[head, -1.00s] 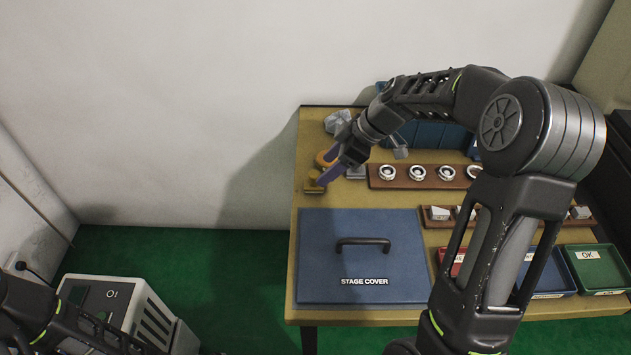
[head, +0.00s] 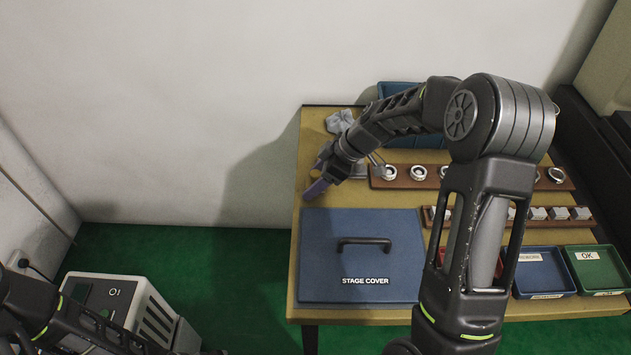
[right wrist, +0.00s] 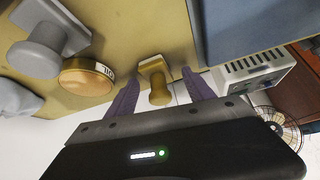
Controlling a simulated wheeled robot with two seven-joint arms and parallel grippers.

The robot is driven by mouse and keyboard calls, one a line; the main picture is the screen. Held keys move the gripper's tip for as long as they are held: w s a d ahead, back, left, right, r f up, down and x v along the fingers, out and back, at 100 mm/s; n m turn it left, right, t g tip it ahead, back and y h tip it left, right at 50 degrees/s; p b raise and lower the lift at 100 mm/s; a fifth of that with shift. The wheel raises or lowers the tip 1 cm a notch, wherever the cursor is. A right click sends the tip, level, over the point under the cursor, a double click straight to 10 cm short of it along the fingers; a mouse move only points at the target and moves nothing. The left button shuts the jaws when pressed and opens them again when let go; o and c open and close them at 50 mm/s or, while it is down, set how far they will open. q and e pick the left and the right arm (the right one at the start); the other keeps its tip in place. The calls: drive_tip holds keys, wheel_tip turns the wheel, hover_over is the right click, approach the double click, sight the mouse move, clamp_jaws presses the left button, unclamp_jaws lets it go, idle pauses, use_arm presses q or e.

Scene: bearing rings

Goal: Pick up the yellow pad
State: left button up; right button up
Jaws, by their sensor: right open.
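The yellow pad (right wrist: 158,82), a small block with a round knob, is on the tan table top in the right wrist view. My right gripper (right wrist: 161,76) is open, its two purple fingers on either side of the pad, with a gap showing on both sides. I cannot tell whether the fingertips reach down around it. In the head view my right gripper (head: 318,187) is at the table's left edge, above the blue stage cover, and mostly hides the pad. My left gripper is out of view; only its arm shows at lower left.
A gold cylinder with a label (right wrist: 87,78) and a grey knobbed pad (right wrist: 38,55) stand beside the yellow pad. The stage cover (head: 362,270) lies in front. A ring rack (head: 404,182), a block rack and label trays (head: 541,271) are to the right.

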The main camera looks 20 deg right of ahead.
drive_tip(key=shift+c, duration=0.4)
clamp_jaws()
idle(0.6)
